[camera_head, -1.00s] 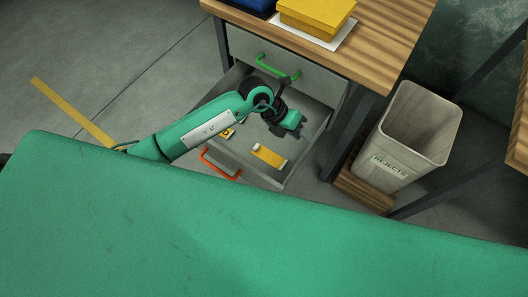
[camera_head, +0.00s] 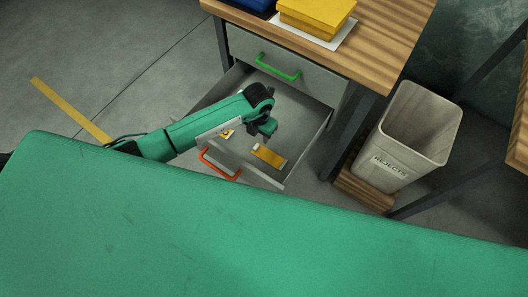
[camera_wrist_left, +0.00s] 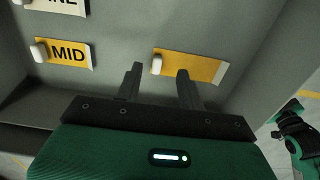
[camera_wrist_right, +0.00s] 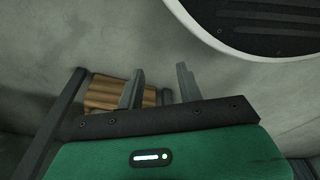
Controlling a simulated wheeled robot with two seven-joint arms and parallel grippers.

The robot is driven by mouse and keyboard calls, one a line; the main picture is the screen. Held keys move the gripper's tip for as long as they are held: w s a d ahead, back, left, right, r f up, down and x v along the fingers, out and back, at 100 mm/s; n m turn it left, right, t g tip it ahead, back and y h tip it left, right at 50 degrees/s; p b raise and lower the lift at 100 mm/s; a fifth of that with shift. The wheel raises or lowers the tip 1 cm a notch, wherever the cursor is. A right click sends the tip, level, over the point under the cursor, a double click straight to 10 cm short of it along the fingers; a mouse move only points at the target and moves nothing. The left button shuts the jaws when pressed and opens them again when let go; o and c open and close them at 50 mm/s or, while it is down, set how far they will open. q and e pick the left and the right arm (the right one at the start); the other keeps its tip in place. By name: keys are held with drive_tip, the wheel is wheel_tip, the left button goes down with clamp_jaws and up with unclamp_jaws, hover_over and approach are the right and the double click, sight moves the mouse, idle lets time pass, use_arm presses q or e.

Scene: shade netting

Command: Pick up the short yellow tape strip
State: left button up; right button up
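A short yellow strip (camera_head: 268,156) with a white tab at one end lies in the open drawer. In the left wrist view the plain yellow strip (camera_wrist_left: 205,68) lies just beyond the fingers, mostly right of centre, with its white tab between them. My left gripper (camera_head: 269,137) is over the drawer, close above the strip, open and empty; its two fingers are apart in the left wrist view (camera_wrist_left: 158,78). I cannot tell whether it touches anything. My right gripper (camera_wrist_right: 161,78) is open and empty in its wrist view and is not in the head view.
A yellow MID label (camera_wrist_left: 70,54) and a white label (camera_wrist_left: 62,5) lie beside the strip. The open drawer (camera_head: 309,150) has an orange-red handle (camera_head: 219,166); the drawer above has a green handle (camera_head: 277,68). A REJECT bin (camera_head: 405,140) stands right. A long yellow strip (camera_head: 70,110) lies on the floor.

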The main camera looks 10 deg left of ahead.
sight(258, 144)
use_arm(q)
drive_tip(key=shift+s+a+f, duration=0.1)
drive_tip(key=shift+f, duration=1.25)
drive_tip(key=shift+a+f, duration=0.1)
drive_tip(key=shift+f, duration=1.25)
clamp_jaws()
